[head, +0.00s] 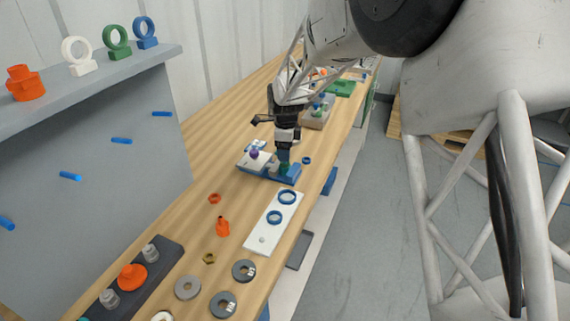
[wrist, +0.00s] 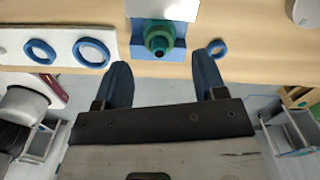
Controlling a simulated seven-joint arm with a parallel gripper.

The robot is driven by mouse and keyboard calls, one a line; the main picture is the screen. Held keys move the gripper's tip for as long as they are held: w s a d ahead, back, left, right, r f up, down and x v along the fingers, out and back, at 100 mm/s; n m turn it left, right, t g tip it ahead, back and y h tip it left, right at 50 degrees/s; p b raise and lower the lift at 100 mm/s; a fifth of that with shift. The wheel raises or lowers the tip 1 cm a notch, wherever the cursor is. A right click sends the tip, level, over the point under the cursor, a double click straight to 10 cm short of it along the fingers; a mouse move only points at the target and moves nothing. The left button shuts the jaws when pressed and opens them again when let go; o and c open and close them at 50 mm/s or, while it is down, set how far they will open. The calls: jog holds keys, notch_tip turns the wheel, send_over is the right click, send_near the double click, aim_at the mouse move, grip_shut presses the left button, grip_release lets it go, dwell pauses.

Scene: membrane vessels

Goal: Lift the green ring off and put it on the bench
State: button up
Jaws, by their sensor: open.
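The green ring (wrist: 158,36) sits on a blue fixture (wrist: 136,46) near the bench's front edge, around a darker part in its middle. It also shows in the head view, small and partly hidden below my gripper (head: 283,157). In the wrist view my gripper (wrist: 162,72) is open, with its two blue fingers apart and nothing between them. The ring lies ahead of the gap between the fingertips, apart from both. The wooden bench (head: 206,178) has bare surface around the fixture.
A white plate (head: 262,228) with blue rings (head: 287,197) lies nearer on the bench. A loose blue ring (wrist: 217,47) lies right of the fixture in the wrist view. An orange fitting (head: 222,228) and grey washers (head: 188,287) stand closer. A grey panel (head: 110,170) with blue pegs rises at left.

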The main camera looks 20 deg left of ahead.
jog(key=shift+f, duration=2.05)
jog(key=shift+c, duration=0.3)
jog(key=c, duration=0.9)
